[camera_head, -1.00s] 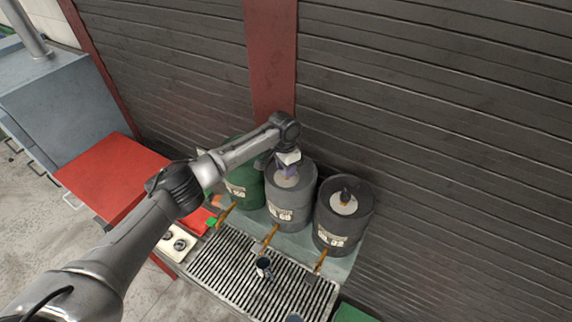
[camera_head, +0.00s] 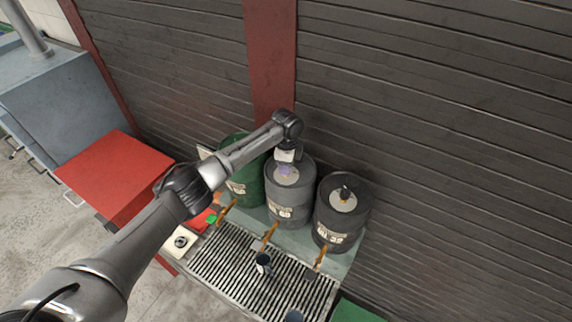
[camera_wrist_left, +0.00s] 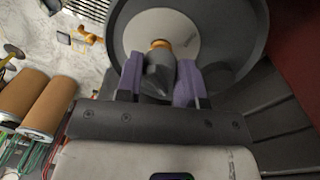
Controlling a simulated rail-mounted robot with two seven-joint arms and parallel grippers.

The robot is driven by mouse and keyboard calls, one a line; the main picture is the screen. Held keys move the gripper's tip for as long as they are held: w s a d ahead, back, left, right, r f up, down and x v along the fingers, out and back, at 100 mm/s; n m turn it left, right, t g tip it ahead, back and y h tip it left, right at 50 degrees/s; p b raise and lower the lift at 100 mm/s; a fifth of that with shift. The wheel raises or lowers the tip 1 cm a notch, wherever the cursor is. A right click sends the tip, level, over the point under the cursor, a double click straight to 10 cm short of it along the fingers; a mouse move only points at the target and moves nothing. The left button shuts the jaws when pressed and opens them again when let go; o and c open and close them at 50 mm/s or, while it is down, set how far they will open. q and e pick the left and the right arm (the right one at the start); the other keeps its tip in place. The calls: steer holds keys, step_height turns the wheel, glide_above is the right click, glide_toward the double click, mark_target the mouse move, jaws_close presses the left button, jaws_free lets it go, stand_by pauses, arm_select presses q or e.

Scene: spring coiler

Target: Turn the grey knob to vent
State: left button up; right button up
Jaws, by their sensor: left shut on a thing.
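The grey drum (camera_head: 289,208) stands in the middle of a row of three drums. My left gripper (camera_head: 286,168) reaches down onto the pale disc on its top. In the left wrist view, the purple fingers (camera_wrist_left: 159,78) are shut on a dark grey knob (camera_wrist_left: 157,72) with an orange base, at the pale disc (camera_wrist_left: 145,28) of the drum top. The knob is hidden by the gripper in the head view. I cannot read any vent mark. My right gripper is not in view.
A green drum (camera_head: 247,187) stands to the left and a darker drum (camera_head: 338,224) with a black knob (camera_head: 346,192) to the right. Brass taps stick out over a slatted grate (camera_head: 232,262), where a dark cup (camera_head: 263,261) stands. A dark slatted wall (camera_head: 430,110) is close behind.

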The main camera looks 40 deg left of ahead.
arm_select(q)
steer(key=shift+m, duration=0.5)
steer(key=o, duration=0.9)
steer(key=shift+o, duration=0.2)
steer(key=shift+r, duration=0.25)
step_height(320, 180, up, 13)
steer(key=b, duration=0.4)
steer(key=shift+w+r, duration=0.2)
steer(key=shift+w, duration=0.2)
steer(key=shift+a, duration=0.1)
